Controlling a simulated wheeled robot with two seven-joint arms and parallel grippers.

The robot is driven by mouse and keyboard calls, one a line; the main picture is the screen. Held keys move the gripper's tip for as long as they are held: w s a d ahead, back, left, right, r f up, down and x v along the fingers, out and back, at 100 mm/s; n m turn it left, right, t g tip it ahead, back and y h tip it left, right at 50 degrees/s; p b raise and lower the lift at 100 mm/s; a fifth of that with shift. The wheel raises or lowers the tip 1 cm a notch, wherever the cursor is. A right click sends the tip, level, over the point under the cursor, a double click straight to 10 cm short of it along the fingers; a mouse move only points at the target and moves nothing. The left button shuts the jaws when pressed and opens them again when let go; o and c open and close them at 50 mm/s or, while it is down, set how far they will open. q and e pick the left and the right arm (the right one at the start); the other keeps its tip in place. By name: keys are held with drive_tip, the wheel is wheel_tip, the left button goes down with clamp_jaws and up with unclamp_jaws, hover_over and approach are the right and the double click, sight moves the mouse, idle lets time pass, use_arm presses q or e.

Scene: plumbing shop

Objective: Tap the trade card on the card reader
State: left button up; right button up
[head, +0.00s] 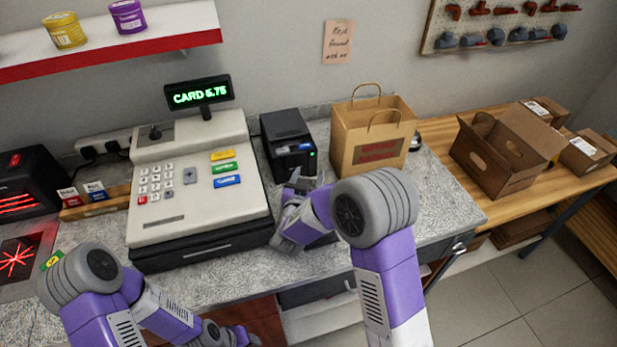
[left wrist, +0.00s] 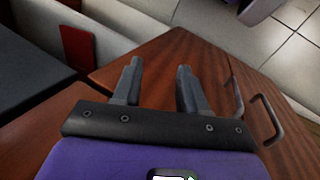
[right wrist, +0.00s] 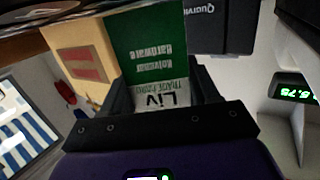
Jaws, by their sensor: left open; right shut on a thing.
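The trade card (right wrist: 155,50), green with a white strip reading "Liv", is held between the fingers of my right gripper (right wrist: 155,95). In the head view my right gripper (head: 303,184) is over the counter, in front of the black printer-like box (head: 288,145) and right of the till; the card is not clear there. A dark flat item (head: 324,240) lies under my right gripper, mostly hidden; I cannot tell if it is the card reader. My left gripper (left wrist: 156,82) is open and empty, low by red-brown wooden panels.
The till (head: 195,185) stands left of my right gripper, its display (head: 202,95) reading "CARD 5.75". A paper bag (head: 372,135) stands behind to the right. An open cardboard box (head: 495,160) is on the wooden bench. Speckled counter (head: 445,200) right of my right arm is clear.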

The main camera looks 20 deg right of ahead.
drive_tip(key=shift+f, duration=0.2)
drive_tip(key=shift+r, duration=0.15)
idle(0.3)
drive_tip(key=shift+r+p, duration=0.7)
drive_tip(key=shift+r, duration=0.2)
